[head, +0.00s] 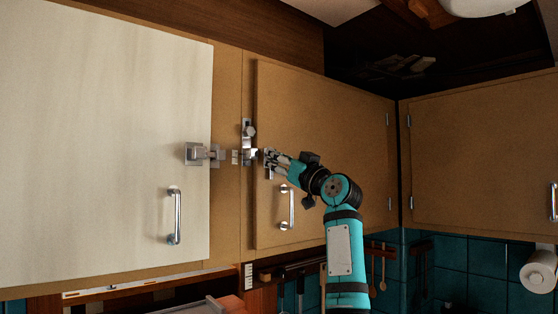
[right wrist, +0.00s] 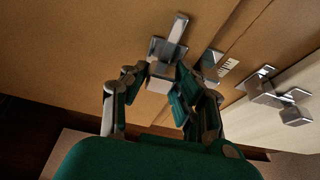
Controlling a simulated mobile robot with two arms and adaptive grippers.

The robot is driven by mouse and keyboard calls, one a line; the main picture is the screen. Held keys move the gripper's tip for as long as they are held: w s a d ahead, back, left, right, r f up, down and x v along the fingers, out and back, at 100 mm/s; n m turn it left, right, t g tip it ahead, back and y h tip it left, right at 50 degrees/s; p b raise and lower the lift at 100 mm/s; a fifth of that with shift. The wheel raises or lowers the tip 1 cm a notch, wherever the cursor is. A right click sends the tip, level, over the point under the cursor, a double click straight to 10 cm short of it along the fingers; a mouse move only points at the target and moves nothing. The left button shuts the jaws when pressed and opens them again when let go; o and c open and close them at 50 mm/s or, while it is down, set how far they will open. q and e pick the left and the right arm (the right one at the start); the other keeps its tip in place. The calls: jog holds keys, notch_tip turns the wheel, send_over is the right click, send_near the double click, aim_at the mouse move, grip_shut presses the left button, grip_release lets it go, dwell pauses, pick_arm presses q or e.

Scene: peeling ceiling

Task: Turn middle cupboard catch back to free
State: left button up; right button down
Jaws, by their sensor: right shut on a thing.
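The middle cupboard has a brown door (head: 320,130) and it is closed. Its metal catch (head: 248,131) sits at the door's left edge, with a long plate standing roughly upright in the head view. In the right wrist view the catch (right wrist: 178,30) shows as a bar with a block at its lower end. My right gripper (head: 269,159) is at the catch's lower end. In the right wrist view the right gripper (right wrist: 160,78) has its fingers on either side of the block, shut on it. The fingers partly hide the block. My left gripper is not in view.
A pale cupboard door (head: 100,140) on the left has its own metal catch (head: 195,153) and bar handle (head: 174,216). The middle door's handle (head: 290,207) is just below my right gripper. Another brown door (head: 480,150) is at the right, above a paper roll (head: 539,271).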

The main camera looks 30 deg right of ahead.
jog(key=c, duration=1)
grip_release()
jog(key=shift+c, duration=0.2)
jog(key=v, duration=1.2)
